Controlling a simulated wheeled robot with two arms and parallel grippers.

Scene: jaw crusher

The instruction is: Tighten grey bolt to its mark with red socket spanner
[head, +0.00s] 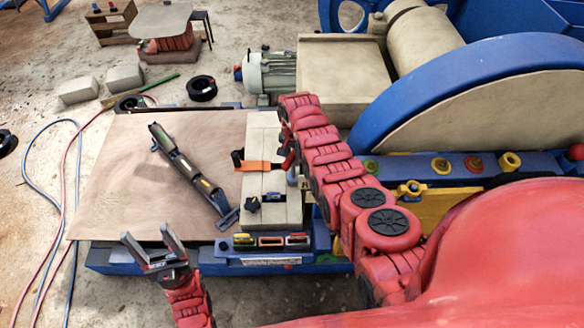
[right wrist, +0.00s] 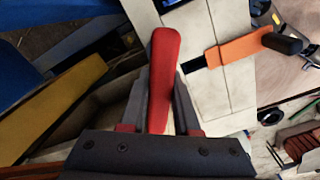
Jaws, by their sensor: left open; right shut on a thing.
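The red socket spanner (right wrist: 163,75) is held between the fingers of my right gripper (right wrist: 158,105) in the right wrist view, its red handle pointing up in the picture. In the head view the spanner's red part (head: 288,160) shows beside the right arm, at the right edge of the pale block. A short grey upright cylinder (head: 292,177) stands just below it; I cannot tell whether it is the grey bolt or part of the spanner. The mark cannot be made out. My left gripper (head: 153,250) is open and empty near the board's front edge.
An orange strap with a black end (head: 262,167) lies across the pale block (head: 262,130). A dark long tool (head: 190,170) lies on the wooden board (head: 120,185). The large blue wheel (head: 450,75) stands right.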

